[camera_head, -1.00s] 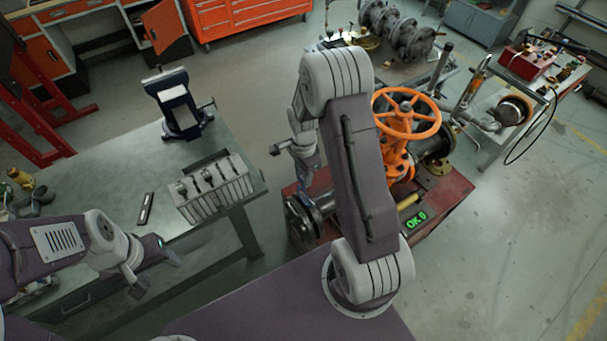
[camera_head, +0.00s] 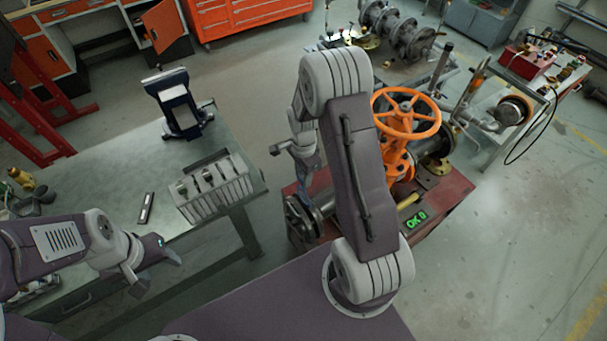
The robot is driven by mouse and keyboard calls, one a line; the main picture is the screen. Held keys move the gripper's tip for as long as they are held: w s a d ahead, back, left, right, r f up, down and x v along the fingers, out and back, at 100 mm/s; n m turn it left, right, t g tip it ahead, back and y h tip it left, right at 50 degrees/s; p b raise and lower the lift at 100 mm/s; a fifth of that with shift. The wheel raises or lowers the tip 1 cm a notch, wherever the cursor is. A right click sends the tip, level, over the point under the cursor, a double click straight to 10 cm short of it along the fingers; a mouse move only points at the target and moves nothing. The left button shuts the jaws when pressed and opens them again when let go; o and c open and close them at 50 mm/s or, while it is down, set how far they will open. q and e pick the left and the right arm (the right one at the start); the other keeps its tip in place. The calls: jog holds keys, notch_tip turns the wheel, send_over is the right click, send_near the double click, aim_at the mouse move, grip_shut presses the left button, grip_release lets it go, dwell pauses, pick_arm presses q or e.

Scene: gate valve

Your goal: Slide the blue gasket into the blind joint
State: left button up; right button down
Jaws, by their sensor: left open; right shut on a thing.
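My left gripper (camera_head: 156,269) is open and empty beside the front edge of the grey workbench.
Floor between bench and stand is clear.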

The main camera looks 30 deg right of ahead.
aim_at(303, 190)
jog(key=shift+f+b, duration=6.3)
jog(key=shift+f, duration=2.25)
jog(key=c, duration=0.9)
grip_release()
jog(key=shift+c, duration=0.2)
jog(key=shift+r, duration=0.1)
notch_tip(303, 190, up, 8)
jog(key=shift+r+b, duration=0.25)
jog(key=shift+b, duration=0.3)
jog(key=shift+r, duration=0.25)
